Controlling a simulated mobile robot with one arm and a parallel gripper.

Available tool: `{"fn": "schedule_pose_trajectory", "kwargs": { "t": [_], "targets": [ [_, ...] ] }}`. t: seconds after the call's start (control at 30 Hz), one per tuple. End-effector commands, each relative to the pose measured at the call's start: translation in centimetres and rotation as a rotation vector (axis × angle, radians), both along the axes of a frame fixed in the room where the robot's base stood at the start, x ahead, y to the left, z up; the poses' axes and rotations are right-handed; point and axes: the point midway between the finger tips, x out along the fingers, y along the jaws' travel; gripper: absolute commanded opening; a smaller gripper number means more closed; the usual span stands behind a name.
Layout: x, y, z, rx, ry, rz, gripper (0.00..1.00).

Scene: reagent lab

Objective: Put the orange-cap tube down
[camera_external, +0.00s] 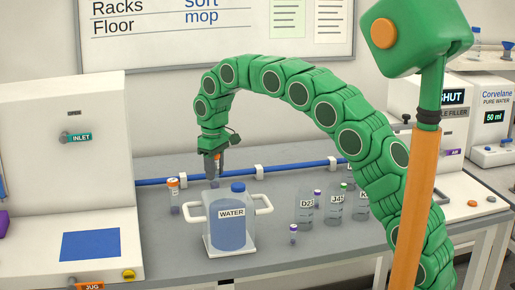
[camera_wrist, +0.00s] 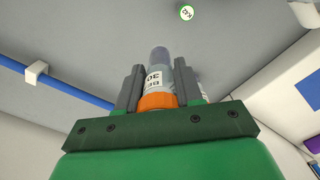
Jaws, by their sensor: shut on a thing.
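My gripper (camera_external: 213,166) hangs at the end of the green arm, pointing down over the bench behind the water jug. It is shut on an orange-cap tube (camera_external: 216,171). In the wrist view the tube (camera_wrist: 157,77) sits between the two grey fingers, its orange cap near the palm and its clear, bluish-purple end pointing away. Its label is partly hidden by the fingers. The gap between the tube's end and the bench cannot be judged. Another orange-capped tube (camera_external: 173,196) stands upright on the bench to the left of my gripper.
The water jug (camera_external: 232,230) with side handles stands in front of my gripper. A blue rail (camera_external: 290,165) runs along the back. A white machine (camera_external: 70,150) fills the left side.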

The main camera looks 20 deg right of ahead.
Motion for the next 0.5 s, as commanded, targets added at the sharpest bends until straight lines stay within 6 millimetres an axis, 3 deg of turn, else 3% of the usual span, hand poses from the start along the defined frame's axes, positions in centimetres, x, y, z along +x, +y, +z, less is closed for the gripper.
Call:
{"fn": "schedule_pose_trajectory", "kwargs": {
  "t": [0.3,0.5],
  "targets": [
    [2.4,1.5,-3.7,-0.002,0.004,0.001,0.07],
    [3.4,2.1,-4.9,-0.001,0.001,0.001,0.07]
  ]
}}
